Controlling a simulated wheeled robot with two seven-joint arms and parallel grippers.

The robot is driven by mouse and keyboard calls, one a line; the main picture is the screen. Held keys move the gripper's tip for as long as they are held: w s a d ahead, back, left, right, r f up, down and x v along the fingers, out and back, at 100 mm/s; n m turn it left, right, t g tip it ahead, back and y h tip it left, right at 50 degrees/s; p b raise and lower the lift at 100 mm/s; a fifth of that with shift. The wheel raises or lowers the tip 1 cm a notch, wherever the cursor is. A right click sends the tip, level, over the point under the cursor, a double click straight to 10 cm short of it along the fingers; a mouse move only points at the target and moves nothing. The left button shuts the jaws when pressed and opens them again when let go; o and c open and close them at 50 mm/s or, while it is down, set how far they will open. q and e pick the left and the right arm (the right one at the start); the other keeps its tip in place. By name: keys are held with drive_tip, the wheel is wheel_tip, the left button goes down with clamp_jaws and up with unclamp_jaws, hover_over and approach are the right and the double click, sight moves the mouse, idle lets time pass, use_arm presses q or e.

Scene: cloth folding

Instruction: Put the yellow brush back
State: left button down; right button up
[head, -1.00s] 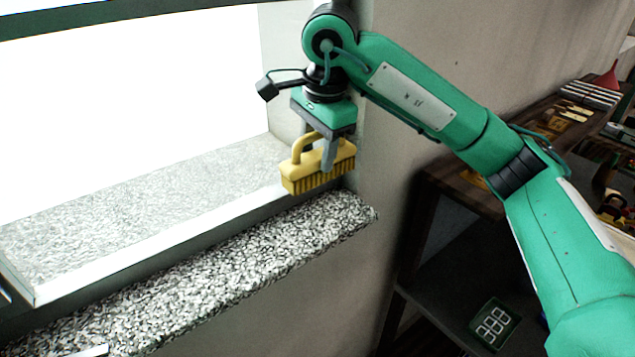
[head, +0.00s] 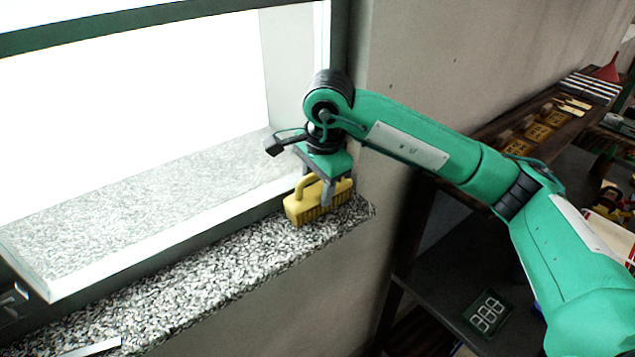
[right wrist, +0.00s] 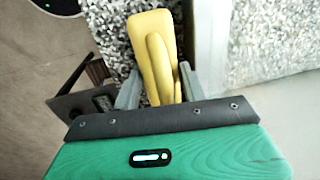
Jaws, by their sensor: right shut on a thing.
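The yellow brush (head: 306,207) is at the right end of the speckled stone window sill (head: 215,275), bristles down and handle up. It looks to be at or very near the sill surface; exact contact is hard to tell. My right gripper (head: 314,194) is above it, pointing down, shut on its handle. In the right wrist view the brush (right wrist: 152,50) lies between the two fingers (right wrist: 158,88), with the speckled stone beneath. My left gripper is not in view.
The window frame (head: 165,243) runs right behind the sill. A metal strip (head: 92,347) lies at the sill's near left. The middle of the sill is clear.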

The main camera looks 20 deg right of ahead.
drive_tip(key=shift+f, duration=0.15)
drive_tip(key=o, duration=1)
drive_tip(key=shift+o, duration=0.2)
drive_tip(key=shift+r, duration=0.2)
drive_tip(key=shift+r, duration=0.15)
wheel_tip(320, 180, up, 12)
drive_tip(key=s+b, duration=0.1)
drive_tip(key=b, duration=0.2)
drive_tip(key=shift+s+d+f+b, duration=0.2)
drive_tip(key=shift+s+d+b, duration=0.1)
drive_tip(key=shift+s+b, duration=0.1)
drive_tip(key=shift+w, duration=0.1)
drive_tip(key=shift+f, duration=0.1)
